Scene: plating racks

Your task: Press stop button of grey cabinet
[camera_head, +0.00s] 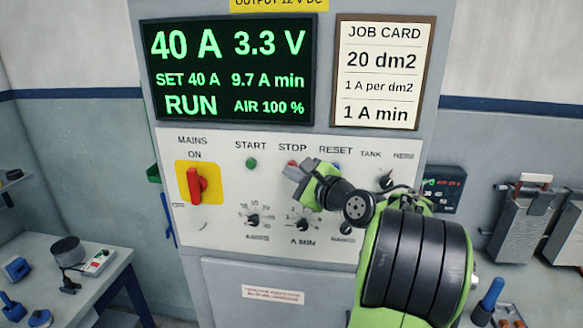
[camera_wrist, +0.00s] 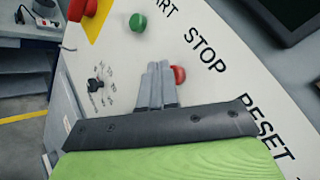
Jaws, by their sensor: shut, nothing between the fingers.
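The grey cabinet (camera_head: 225,275) fills the middle of the head view, with a white control panel (camera_head: 225,215). In the wrist view the red stop button (camera_wrist: 179,74) sits below the word STOP. My gripper (camera_wrist: 158,66) is shut and empty, its fingertips just left of the button in that picture. Whether they touch the panel or the button I cannot tell. In the head view my gripper (camera_head: 291,171) is in front of the panel under STOP and covers most of the button. The display (camera_head: 232,72) reads RUN, 40 A, 3.3 V and 9.7 A min.
The green start button (camera_head: 251,163) is left of STOP; it also shows in the wrist view (camera_wrist: 138,22). A red mains switch (camera_head: 197,185) on a yellow plate is further left. Several knobs sit lower. A job card (camera_head: 383,72) hangs right of the display.

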